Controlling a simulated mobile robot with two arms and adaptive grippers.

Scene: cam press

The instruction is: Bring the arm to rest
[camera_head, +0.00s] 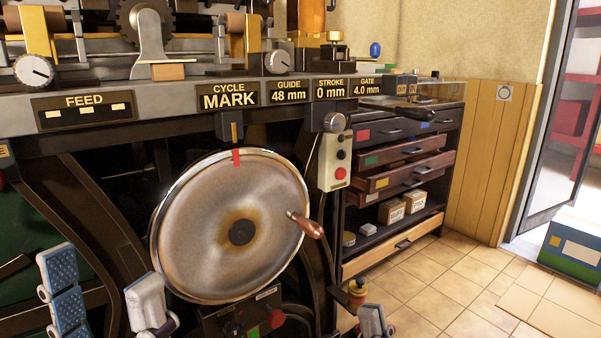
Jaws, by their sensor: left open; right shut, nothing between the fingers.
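My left gripper (103,270) is at the lower left, in front of the press, with its two blue-padded fingers spread wide and nothing between them. My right gripper (373,314) shows only its tip at the bottom edge, right of the large wheel; its fingers are shut and empty. Both arms are mostly outside the picture. The round metal handwheel (205,215) has a red mark at its top and a copper-coloured handle (306,224) on its right side. The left gripper's right finger overlaps the wheel's lower left in the picture; I cannot tell the gap.
The press panel (190,100) spans above the wheel. A control box with a red button (340,173) hangs right of it; another box (245,316) sits below. A drawer cabinet (400,146) has some drawers pulled out. Tiled floor (445,295) is open at right.

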